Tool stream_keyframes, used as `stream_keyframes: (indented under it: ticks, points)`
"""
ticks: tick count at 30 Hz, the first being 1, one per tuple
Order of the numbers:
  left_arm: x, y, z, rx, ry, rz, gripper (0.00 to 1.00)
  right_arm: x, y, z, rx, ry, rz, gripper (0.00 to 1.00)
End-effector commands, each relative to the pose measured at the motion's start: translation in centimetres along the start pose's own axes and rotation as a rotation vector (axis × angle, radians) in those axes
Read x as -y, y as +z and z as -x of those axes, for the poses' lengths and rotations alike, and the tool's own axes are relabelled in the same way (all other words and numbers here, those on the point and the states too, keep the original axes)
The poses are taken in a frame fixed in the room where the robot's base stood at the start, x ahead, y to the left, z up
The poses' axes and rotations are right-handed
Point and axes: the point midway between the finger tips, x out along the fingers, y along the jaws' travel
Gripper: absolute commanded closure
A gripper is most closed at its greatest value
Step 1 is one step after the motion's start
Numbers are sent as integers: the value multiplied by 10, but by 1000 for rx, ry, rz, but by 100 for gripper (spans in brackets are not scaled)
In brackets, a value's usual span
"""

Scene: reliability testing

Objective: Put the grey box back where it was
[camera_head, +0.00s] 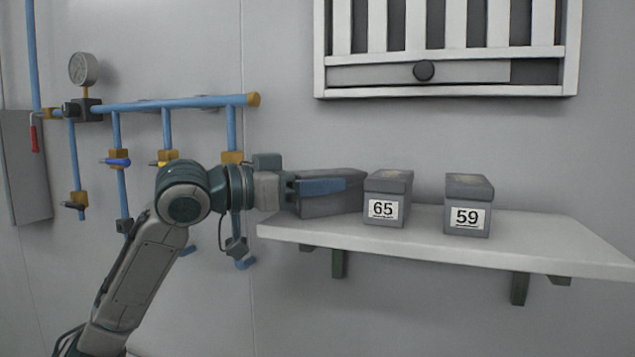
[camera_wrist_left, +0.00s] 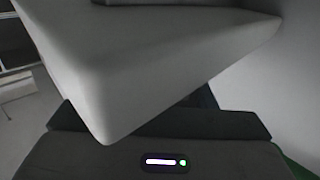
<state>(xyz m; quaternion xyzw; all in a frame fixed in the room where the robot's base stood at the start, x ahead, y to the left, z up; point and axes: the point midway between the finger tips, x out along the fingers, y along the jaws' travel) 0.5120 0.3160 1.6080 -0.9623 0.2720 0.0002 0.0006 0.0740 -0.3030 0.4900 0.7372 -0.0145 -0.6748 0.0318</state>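A grey box (camera_head: 335,205) is at the left end of the white shelf (camera_head: 540,247), with its long side turned to the head camera. My left gripper (camera_head: 322,187) reaches it from the left. One blue finger lies across the upper part of the box's near side. The other finger is hidden, so I cannot tell whether the grip is closed. In the left wrist view, a large pale surface with a rounded corner, probably the shelf (camera_wrist_left: 110,85), blocks the fingers. My right gripper is not in view.
Two grey boxes stand on the shelf to the right, labelled 65 (camera_head: 387,198) and 59 (camera_head: 468,205). The shelf's right part is clear. Blue pipes (camera_head: 165,104) with valves and a gauge (camera_head: 83,68) are on the wall at left. A white slatted frame (camera_head: 445,54) hangs above.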

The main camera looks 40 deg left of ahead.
Motion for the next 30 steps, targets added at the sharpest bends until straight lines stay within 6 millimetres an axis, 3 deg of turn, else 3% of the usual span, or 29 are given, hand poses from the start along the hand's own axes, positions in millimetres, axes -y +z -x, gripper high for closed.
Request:
stream_keyframes:
  ticks: [1, 3, 14, 20, 30]
  points:
    - [0, 0, 0, 1, 0, 0, 41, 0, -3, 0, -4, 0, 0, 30]
    - [0, 0, 0, 1, 0, 0, 28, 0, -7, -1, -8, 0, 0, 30]
    - [0, -4, 0, 0, 0, 0, 27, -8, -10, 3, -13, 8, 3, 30]
    - [1, 2, 14, 2, -4, -4, 27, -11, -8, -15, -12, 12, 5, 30]
    - [1, 4, 55, 1, -6, -3, 27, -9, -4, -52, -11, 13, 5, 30]
